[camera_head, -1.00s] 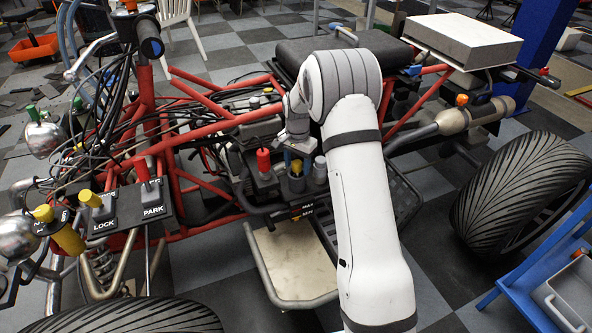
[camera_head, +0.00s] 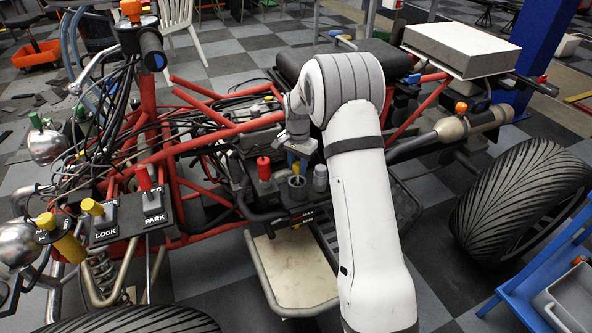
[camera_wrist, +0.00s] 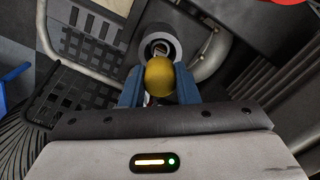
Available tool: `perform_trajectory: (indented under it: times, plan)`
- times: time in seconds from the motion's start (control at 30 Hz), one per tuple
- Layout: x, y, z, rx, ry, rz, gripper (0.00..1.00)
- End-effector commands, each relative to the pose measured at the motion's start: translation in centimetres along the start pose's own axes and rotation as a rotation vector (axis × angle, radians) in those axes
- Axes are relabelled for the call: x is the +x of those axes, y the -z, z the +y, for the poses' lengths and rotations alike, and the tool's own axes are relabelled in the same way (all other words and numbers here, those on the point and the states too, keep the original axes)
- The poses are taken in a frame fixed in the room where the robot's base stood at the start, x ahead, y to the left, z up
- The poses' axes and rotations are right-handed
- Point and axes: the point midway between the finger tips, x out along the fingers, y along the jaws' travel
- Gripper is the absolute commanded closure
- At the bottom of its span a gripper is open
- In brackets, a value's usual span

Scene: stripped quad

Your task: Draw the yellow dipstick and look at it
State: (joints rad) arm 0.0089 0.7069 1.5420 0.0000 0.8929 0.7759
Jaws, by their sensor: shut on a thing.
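My gripper (camera_wrist: 160,92) has blue fingers shut on the round yellow knob of the dipstick (camera_wrist: 160,77). Beyond the knob, the wrist view shows the round grey mouth of a filler tube (camera_wrist: 143,49). The knob hides whatever is below it, so I cannot tell how far the dipstick is out. In the head view, my gripper (camera_head: 297,163) is just above a dark cup-like tube (camera_head: 297,187) on the quad's near side. Only a little yellow shows there.
A red-capped part (camera_head: 263,168) stands close left of the tube and a grey-capped one (camera_head: 320,177) close right. Red frame bars (camera_head: 205,107) and black hoses lie to the left. A footplate (camera_head: 292,268) is below, and a large tyre (camera_head: 525,190) stands at the right.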

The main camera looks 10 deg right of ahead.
Motion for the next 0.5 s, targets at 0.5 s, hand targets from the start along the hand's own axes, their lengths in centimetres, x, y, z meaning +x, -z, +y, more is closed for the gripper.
perform_trajectory:
  times: [0.5]
  plan:
    - [-8.8, 0.1, 0.0, 0.001, 0.001, 0.001, 0.94]
